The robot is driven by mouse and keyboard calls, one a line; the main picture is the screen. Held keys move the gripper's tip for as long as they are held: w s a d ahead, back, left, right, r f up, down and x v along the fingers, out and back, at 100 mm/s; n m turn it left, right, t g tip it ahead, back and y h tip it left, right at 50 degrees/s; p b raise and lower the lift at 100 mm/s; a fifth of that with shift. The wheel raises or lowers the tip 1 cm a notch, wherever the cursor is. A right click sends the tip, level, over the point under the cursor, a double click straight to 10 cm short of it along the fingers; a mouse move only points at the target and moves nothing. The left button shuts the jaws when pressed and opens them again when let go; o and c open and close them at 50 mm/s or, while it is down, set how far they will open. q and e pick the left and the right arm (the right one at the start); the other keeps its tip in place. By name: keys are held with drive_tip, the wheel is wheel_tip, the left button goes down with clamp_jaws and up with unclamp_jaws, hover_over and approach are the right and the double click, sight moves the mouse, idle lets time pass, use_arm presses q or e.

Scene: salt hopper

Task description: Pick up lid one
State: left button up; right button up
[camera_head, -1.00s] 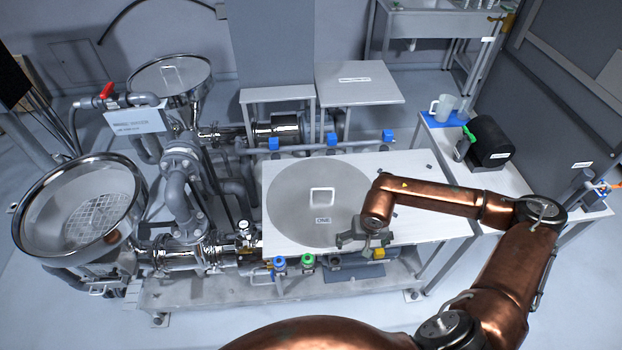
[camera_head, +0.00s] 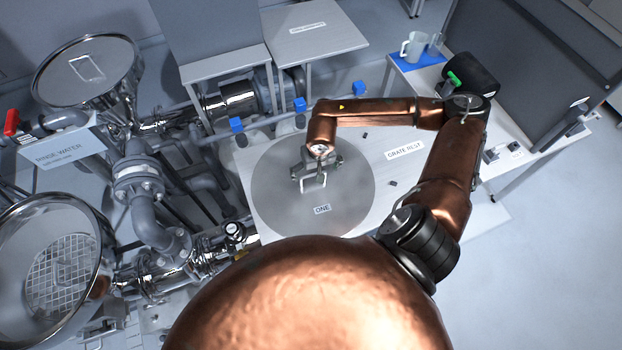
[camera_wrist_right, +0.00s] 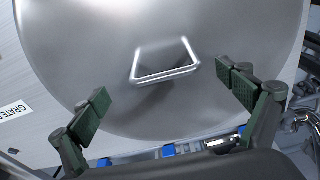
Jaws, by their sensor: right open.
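Lid one (camera_head: 280,205) is a round flat grey metal disc with a "ONE" label, lying on the white tabletop (camera_head: 385,170). Its raised metal loop handle (camera_head: 303,188) is partly covered by my right gripper in the head view. My right gripper (camera_head: 314,180) is over the middle of the lid, at the handle. In the right wrist view the lid (camera_wrist_right: 230,25) fills most of the picture. The handle (camera_wrist_right: 165,77) shows between the two spread green-padded fingers of my right gripper (camera_wrist_right: 170,95), with a gap on both sides. My left gripper is not in view.
A large open steel hopper with a grate (camera_head: 60,270) stands at the left. A lidded hopper (camera_head: 88,70) stands behind it, with pipes and valves between. A "GRATE REST" label (camera_head: 404,151) marks bare tabletop right of the lid. A jug (camera_head: 413,46) stands at the back right.

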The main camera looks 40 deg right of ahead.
sight(313, 174)
drive_tip(key=shift+w+f+p, duration=0.1)
drive_tip(key=shift+w+f, duration=0.1)
drive_tip(key=shift+f, duration=0.7)
drive_tip(key=shift+w+f+p, duration=0.15)
drive_tip(key=shift+f, duration=0.75)
drive_tip(key=shift+w+f+p, duration=0.1)
drive_tip(key=shift+w+f, duration=0.1)
drive_tip(key=shift+f, duration=0.7)
drive_tip(key=c, duration=2)
drive_tip(key=shift+r, duration=0.1)
drive_tip(key=shift+c, duration=0.7)
drive_tip(key=shift+w, duration=0.1)
